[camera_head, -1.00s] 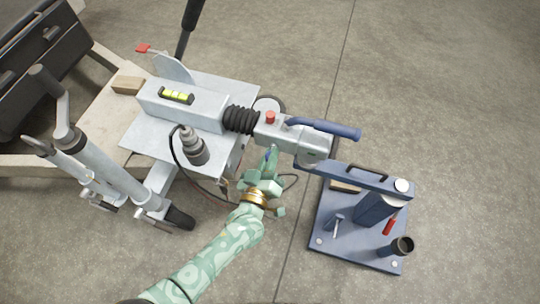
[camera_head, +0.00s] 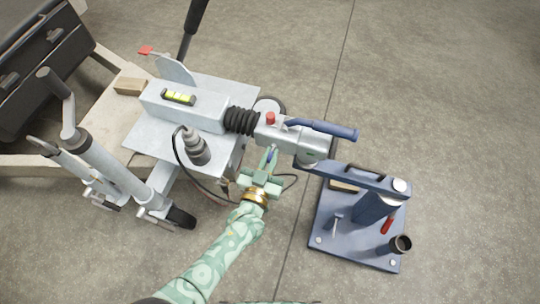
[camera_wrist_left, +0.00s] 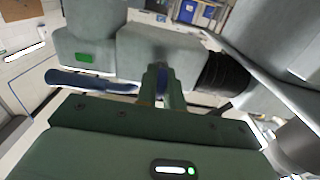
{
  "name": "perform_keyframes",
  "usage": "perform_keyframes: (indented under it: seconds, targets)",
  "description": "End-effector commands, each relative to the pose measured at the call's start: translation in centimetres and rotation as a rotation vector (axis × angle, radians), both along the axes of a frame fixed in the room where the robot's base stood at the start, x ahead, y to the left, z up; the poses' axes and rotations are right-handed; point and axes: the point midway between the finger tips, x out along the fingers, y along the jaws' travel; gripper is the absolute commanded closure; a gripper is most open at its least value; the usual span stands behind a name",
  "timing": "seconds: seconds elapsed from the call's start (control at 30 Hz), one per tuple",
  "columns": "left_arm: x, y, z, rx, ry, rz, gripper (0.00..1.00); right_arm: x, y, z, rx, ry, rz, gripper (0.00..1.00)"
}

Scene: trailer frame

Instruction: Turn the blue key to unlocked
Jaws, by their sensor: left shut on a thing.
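The blue key (camera_head: 272,156) shows as a small blue patch at the near side of the grey coupling head (camera_head: 300,141). It also shows as a dark blue sliver between the fingers in the left wrist view (camera_wrist_left: 163,80). My left gripper (camera_head: 270,159) reaches up from below and is shut on the key; its fingers (camera_wrist_left: 155,83) point at the coupling's side. The fingers hide most of the key, so I cannot tell its angle. A green patch (camera_wrist_left: 85,57) shows on the coupling in the wrist view. My right gripper is not in view.
A blue coupling handle (camera_head: 330,129) and a red knob (camera_head: 270,118) are on top of the coupling. A black bellows (camera_head: 240,120) is behind it. A blue stand (camera_head: 345,235) is at the right. A cable (camera_head: 200,184) loops left of my gripper. The floor beyond is clear.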

Motion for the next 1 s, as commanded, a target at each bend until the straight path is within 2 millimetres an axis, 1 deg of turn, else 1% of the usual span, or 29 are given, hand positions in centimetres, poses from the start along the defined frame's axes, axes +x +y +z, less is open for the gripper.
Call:
perform_keyframes:
  seconds: [0.43, 0.47, 0.5, 0.53, 0.8, 0.93, 0.97, 1.0]
  targets:
    - [-0.03, -0.01, -0.07, 0.010, -0.001, -0.001, 1.00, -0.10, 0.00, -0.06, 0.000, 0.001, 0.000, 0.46]
    - [-0.03, -0.01, -0.07, 0.010, -0.001, -0.001, 0.85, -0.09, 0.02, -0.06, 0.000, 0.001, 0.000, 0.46]
    - [-0.03, -0.01, -0.07, 0.010, -0.001, -0.001, 0.74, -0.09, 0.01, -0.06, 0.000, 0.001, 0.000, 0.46]
    - [-0.03, -0.01, -0.06, 0.010, -0.001, -0.001, 0.69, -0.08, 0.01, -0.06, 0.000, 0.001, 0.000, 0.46]
    - [-0.01, 0.03, -0.02, 0.009, -0.002, 0.000, 0.69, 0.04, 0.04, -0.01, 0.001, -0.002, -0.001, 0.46]
    - [-0.15, 0.37, 0.04, 0.009, -0.002, 0.001, 0.69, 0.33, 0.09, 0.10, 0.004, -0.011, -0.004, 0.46]
    - [-0.21, 0.51, 0.06, 0.010, -0.002, 0.001, 0.69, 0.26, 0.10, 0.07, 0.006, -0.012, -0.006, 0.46]
    - [-0.30, 0.75, 0.08, 0.010, -0.002, 0.001, 0.69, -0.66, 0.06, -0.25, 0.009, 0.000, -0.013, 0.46]
